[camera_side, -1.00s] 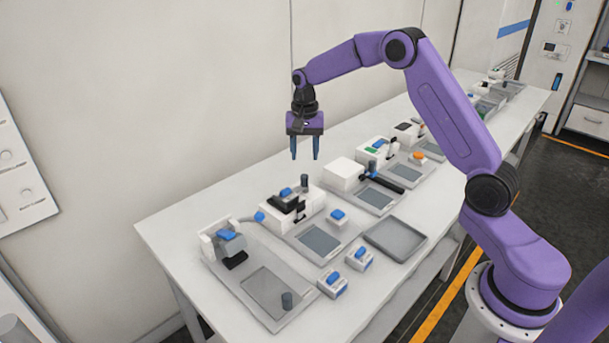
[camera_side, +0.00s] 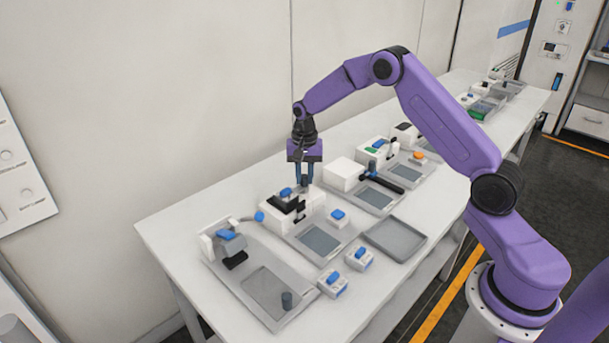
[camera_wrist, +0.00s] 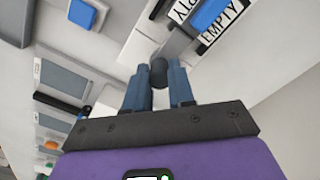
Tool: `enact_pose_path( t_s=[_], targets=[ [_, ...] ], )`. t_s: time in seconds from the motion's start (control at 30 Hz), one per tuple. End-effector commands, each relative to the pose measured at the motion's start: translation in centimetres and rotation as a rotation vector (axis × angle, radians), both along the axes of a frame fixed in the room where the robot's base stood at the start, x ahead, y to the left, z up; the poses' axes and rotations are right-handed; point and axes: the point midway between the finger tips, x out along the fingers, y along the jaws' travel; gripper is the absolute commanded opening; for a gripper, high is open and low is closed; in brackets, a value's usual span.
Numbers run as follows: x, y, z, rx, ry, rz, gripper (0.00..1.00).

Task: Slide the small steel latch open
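The latch's dark round knob (camera_wrist: 159,72) stands between my fingertips in the wrist view. A grey metal bar (camera_wrist: 176,42) lies just beyond it, towards a label reading EMPTY. In the side view the knob (camera_side: 304,184) stands upright at the back of a white fixture (camera_side: 313,203) with a black bracket and blue block on top. My gripper (camera_side: 304,182) points straight down over this fixture, one blue finger on each side of the knob. The fingers are drawn close and appear shut on it, also in the wrist view (camera_wrist: 158,75). The bar is hidden in the side view.
A grey plate with a blue-topped clamp (camera_side: 230,240) is nearer the camera. A white box with a black handle (camera_side: 344,174) is on the other side. Small blue-topped blocks (camera_side: 333,284) and an empty grey tray (camera_side: 395,237) lie along the front. A wall runs behind the table.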

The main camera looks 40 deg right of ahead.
Motion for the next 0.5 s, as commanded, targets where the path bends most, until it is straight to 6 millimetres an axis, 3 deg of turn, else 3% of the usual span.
enact_pose_path(
  t_s=[0.23, 0.5],
  targets=[
    [0.0, -0.3, 0.0, 0.0, 0.0, -0.001, 0.0],
    [0.0, -2.6, 0.1, 0.001, -0.001, -0.002, 0.0]
  ],
)
